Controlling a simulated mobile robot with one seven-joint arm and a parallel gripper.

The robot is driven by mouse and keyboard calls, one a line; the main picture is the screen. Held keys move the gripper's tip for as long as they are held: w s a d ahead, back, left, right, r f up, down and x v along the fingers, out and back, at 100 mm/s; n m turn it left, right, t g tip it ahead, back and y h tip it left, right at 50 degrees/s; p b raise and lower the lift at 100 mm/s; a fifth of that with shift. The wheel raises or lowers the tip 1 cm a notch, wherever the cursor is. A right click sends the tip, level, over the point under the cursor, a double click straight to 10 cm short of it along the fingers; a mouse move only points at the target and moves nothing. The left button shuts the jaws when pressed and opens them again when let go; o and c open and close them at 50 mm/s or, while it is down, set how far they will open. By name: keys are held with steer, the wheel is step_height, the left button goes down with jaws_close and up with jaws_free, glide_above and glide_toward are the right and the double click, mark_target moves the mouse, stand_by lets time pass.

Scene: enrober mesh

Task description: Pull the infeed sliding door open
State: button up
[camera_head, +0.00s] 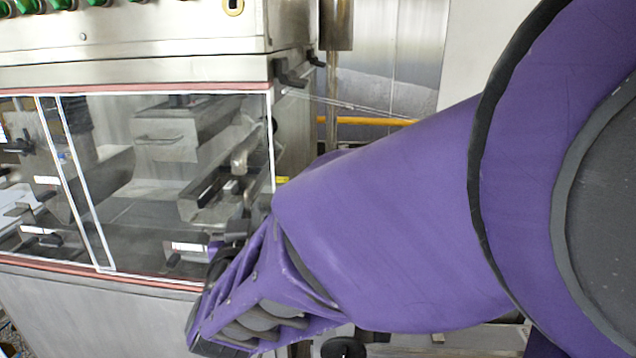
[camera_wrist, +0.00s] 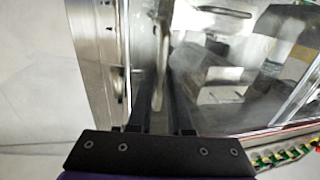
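The clear sliding door (camera_head: 150,215), edged in white, covers the machine's front in the head view. A second clear pane (camera_head: 30,190) overlaps it at the left. The door's glass also fills the right of the wrist view (camera_wrist: 245,70). My gripper (camera_wrist: 160,88) is at the door's right end, by the metal side frame. Its two dark fingers stand apart, so it is open. A pale upright bar (camera_wrist: 161,65) shows between the fingers; I cannot tell whether they touch it. My purple arm hides the door's lower right corner and the fingertips in the head view.
A steel housing with green buttons (camera_head: 75,5) runs above the door. A metal post (camera_wrist: 97,60) stands left of the fingers in the wrist view. A yellow rail (camera_head: 370,121) lies behind my arm. Blocks and levers (camera_head: 205,195) show behind the glass.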

jaws_close()
steer(key=shift+r, duration=0.1)
stand_by(0.9)
steer(key=shift+w+a, duration=0.1)
